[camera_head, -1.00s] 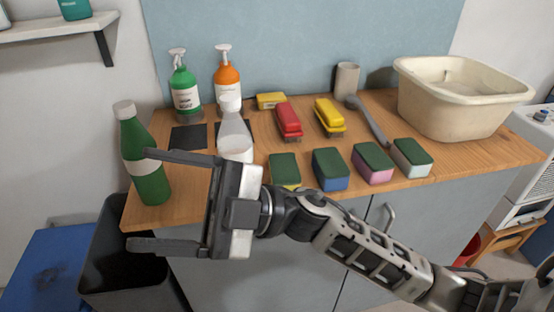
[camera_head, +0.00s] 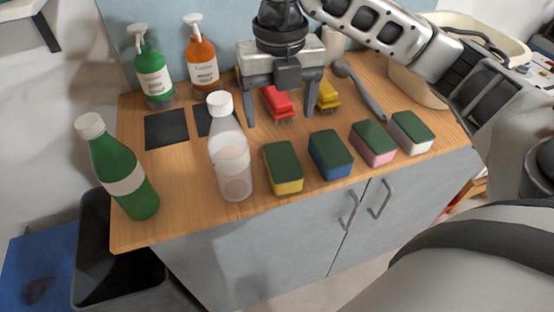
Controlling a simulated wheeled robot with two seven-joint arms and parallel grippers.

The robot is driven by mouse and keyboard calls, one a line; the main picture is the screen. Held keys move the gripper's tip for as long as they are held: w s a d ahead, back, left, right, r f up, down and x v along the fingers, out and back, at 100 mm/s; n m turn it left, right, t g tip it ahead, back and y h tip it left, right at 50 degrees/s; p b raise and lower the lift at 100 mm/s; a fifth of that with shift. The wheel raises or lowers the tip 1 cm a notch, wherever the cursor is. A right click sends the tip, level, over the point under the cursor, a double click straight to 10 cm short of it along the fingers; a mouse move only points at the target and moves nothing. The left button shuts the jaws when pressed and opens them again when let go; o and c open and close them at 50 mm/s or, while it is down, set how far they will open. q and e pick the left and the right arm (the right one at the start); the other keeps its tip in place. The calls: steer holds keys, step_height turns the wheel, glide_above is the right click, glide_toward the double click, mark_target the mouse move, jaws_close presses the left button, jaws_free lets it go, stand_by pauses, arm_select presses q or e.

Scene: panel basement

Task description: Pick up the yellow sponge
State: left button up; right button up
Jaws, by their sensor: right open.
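The yellow sponge (camera_head: 285,169), a block with a dark green top and yellow lower part, sits at the left end of a row of sponges near the counter's front edge. My right gripper (camera_head: 279,119) is open and empty, pointing down behind this sponge, with its fingers apart and not touching it. A red brush (camera_head: 278,101) shows between the fingers, and a yellow brush (camera_head: 327,95) is just right of them. My left gripper is not in view.
Blue (camera_head: 331,157), pink (camera_head: 374,146) and white (camera_head: 410,134) sponges stand to the right. A clear bottle (camera_head: 231,160) is close on the left; a green bottle (camera_head: 124,175) is farther left. Soap pumps (camera_head: 152,75) and a basin (camera_head: 515,45) stand behind.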

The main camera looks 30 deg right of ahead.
mark_target(283, 159)
steer(key=f, duration=0.6)
steer(key=shift+s+f, duration=0.25)
steer(key=shift+f, duration=0.05)
steer(key=f, duration=0.1)
steer(key=f+p, duration=0.1)
steer(key=f, duration=0.3)
steer(key=shift+s+f, duration=0.2)
steer(key=shift+s, duration=0.15)
steer(key=shift+f, duration=0.35)
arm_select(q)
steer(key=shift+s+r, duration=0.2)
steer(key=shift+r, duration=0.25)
arm_select(e)
steer(key=shift+c, duration=0.3)
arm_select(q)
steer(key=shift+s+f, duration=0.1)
arm_select(e)
steer(key=c, duration=1)
